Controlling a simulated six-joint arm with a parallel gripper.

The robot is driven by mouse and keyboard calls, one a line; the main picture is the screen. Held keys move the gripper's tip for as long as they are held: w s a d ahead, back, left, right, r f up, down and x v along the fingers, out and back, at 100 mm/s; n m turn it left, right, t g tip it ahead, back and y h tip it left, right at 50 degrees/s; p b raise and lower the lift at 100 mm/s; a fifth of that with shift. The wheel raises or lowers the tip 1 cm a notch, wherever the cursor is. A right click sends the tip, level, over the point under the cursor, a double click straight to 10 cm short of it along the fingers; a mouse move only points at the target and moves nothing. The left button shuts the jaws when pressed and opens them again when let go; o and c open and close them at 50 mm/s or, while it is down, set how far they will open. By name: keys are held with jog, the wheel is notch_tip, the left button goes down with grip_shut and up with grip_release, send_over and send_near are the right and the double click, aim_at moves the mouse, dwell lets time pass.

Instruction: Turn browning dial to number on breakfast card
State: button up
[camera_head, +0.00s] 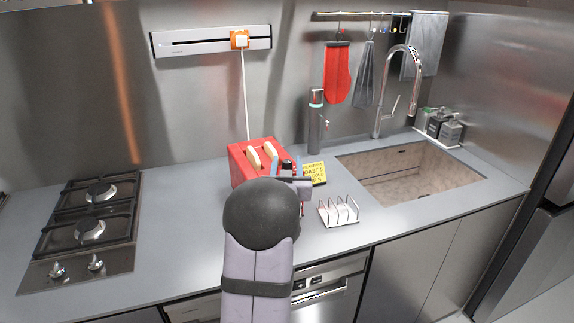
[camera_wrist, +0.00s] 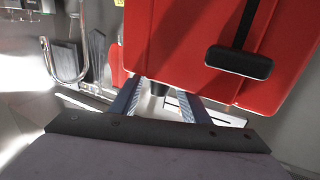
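The red toaster (camera_head: 239,166) stands on the counter with two slices of bread (camera_head: 270,151) in its slots. In the wrist view the toaster's red face (camera_wrist: 165,40) is close, with a black lever (camera_wrist: 240,62). A dark round knob (camera_wrist: 158,88), apparently the browning dial, shows low on that face. My gripper (camera_wrist: 159,96) is open, with one finger on each side of the knob and small gaps visible. Its setting is not readable. The yellow breakfast card (camera_head: 314,172) stands right of the toaster; its small print is partly hidden, with a line that seems to end in "5".
A wire toast rack (camera_head: 339,212) stands on the counter to the right of my arm. A dark bottle (camera_head: 316,125) stands behind the card. The sink (camera_head: 405,172) is at right, the gas hob (camera_head: 88,215) at left. The counter between hob and toaster is clear.

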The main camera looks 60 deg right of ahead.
aim_at(287, 166)
jog(key=shift+a, duration=0.1)
jog(key=shift+b+v, duration=1.25)
jog(key=shift+v, duration=2.35)
jog(key=w+a+r+n+t+y, duration=0.1)
jog(key=w+a+r+t+y, duration=0.2)
jog(key=w, duration=0.7)
jog(key=w+a+f+n+g+y+p, duration=0.1)
jog(key=w+a+f+n+y, duration=0.2)
jog(key=a, duration=0.5)
jog(key=w+a+f+g+y+p, duration=0.1)
jog(key=w+a+f+y, duration=0.1)
jog(key=a+f, duration=0.4)
jog(key=w+a+f+n+g+y+p, duration=0.1)
jog(key=w+a+f+n+y, duration=0.15)
jog(key=a, duration=0.65)
jog(key=s+a+f+n+g+y+p, duration=0.1)
jog(key=s+a+f+g+y, duration=0.15)
jog(key=a, duration=0.55)
jog(key=s+a+f+n+g+y+p, duration=0.1)
jog(key=s+a+f+n+y, duration=0.15)
jog(key=a, duration=0.45)
jog(key=s+a+f+n+g+p, duration=0.1)
jog(key=s+a+f+n+g, duration=0.1)
jog(key=s+a, duration=0.9)
jog(key=shift+n+g+y+p, duration=0.3)
jog(key=shift+n+g+y, duration=0.2)
jog(key=shift+g, duration=0.55)
